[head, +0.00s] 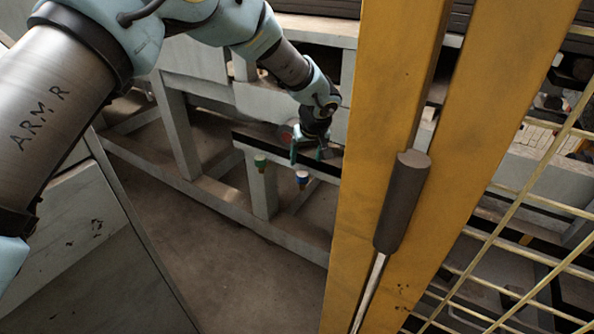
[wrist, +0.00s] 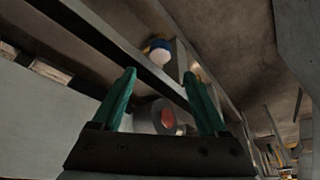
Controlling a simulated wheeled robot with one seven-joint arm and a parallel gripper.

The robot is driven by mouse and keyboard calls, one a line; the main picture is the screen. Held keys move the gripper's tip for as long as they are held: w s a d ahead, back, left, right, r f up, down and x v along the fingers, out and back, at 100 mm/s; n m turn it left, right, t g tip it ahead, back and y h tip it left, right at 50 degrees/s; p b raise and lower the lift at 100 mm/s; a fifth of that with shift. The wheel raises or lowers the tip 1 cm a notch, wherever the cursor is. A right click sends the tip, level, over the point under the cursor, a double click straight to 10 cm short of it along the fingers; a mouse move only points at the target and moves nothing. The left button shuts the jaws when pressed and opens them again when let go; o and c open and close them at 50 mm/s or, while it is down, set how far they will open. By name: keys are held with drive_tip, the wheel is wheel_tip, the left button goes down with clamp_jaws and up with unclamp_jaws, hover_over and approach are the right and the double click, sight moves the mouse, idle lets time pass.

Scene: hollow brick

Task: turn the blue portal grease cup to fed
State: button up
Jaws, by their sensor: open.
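The gripper appears apart from the cup. Its fed marking is too small to make out.
A red-faced round part (wrist: 167,118) shows behind the fingers. A yellow post (head: 388,120) with a dark handle (head: 402,202) stands close on the right, beside yellow mesh (head: 520,220). Floor (head: 215,250) lies clear below.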

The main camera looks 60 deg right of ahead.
sight(303, 174)
drive_tip(key=p+x, duration=0.1)
drive_tip(key=x, duration=0.7)
drive_tip(key=shift+f, duration=0.25)
clamp_jaws()
idle(0.3)
